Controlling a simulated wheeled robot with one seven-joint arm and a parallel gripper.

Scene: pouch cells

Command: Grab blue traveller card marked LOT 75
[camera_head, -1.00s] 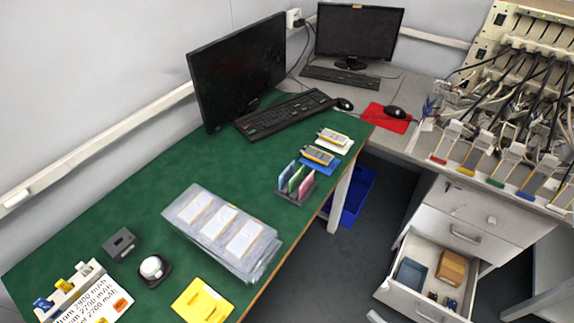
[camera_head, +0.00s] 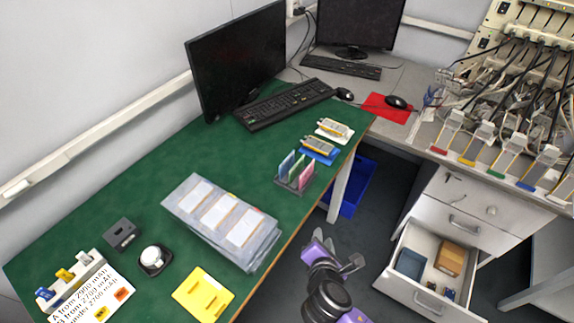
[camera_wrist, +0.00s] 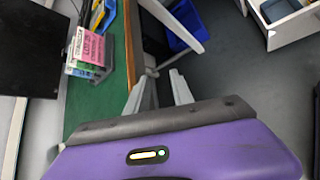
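The blue card (camera_head: 286,165) stands upright in a small dark rack (camera_head: 283,185) near the green desk's right edge. A green card (camera_head: 296,170) and a pink card (camera_head: 306,177) stand beside it, to its right. The lettering is too small to read in the head view. In the wrist view the pink card (camera_wrist: 88,45) faces me and mostly hides the others. My gripper (camera_head: 347,262) is off the desk's edge, over the floor, below and right of the rack. In the wrist view its fingers (camera_wrist: 158,92) are apart with nothing between them.
A clear tray (camera_head: 205,232) of pouches lies left of the rack. Pouch cells on a blue mat (camera_head: 318,158) and a white mat sit behind it. A blue bin (camera_head: 352,190) stands under the desk. An open drawer (camera_head: 425,290) lies at right.

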